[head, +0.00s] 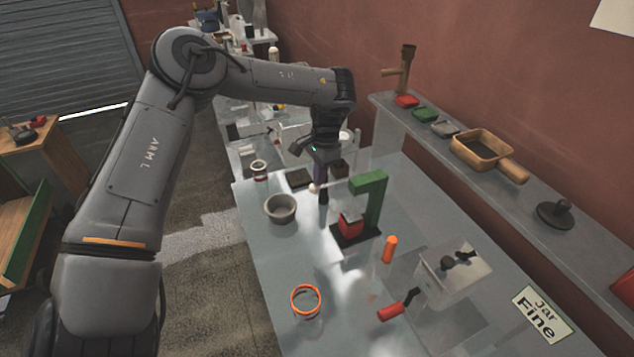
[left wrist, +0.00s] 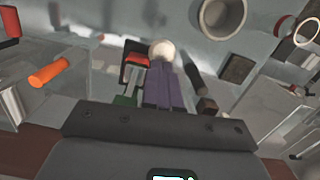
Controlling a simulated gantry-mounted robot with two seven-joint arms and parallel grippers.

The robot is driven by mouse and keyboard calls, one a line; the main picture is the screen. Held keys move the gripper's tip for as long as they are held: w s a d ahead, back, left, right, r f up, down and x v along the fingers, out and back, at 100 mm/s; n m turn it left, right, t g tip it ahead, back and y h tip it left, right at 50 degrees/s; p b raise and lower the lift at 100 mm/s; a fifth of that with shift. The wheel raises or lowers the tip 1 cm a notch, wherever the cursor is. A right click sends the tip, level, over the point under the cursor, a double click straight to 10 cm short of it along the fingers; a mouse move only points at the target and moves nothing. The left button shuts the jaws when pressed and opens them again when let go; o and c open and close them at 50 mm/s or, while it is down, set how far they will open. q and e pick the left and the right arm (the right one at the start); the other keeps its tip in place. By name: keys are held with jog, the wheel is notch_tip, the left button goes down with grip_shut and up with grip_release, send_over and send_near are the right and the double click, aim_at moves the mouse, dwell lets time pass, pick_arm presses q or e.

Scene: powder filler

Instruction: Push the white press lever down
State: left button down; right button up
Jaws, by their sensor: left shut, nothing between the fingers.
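The green press (head: 371,190) stands on the table on a dark base, with a red block (head: 350,228) under its arm. The white lever's round knob (head: 313,188) shows to the left of the press. The knob also shows in the left wrist view (left wrist: 161,49), right at the fingertips. My left gripper (head: 319,178) points down at the knob, with its purple fingers (left wrist: 164,85) shut and nothing held between them. The fingers look very close to the knob, but I cannot tell whether they touch it. The lever's arm is mostly hidden. My right gripper is not in view.
A grey bowl (head: 280,208) stands left of the press. An orange ring (head: 305,300), an orange cylinder (head: 390,248) and a clear box (head: 455,268) stand nearer. A shelf with a wooden pan (head: 482,150) runs along the wall. The table's left edge is open.

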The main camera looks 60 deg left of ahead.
pick_arm(q)
jog(key=shift+f, duration=0.5)
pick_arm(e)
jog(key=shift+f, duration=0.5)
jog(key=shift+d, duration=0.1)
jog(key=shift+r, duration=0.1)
pick_arm(q)
jog(key=shift+w, duration=0.1)
jog(key=shift+w+r, duration=0.15)
jog(key=shift+w, duration=0.15)
jog(key=shift+w+r, duration=0.2)
jog(key=shift+w, duration=0.4)
jog(key=shift+w+r, duration=0.2)
jog(key=shift+w, duration=0.35)
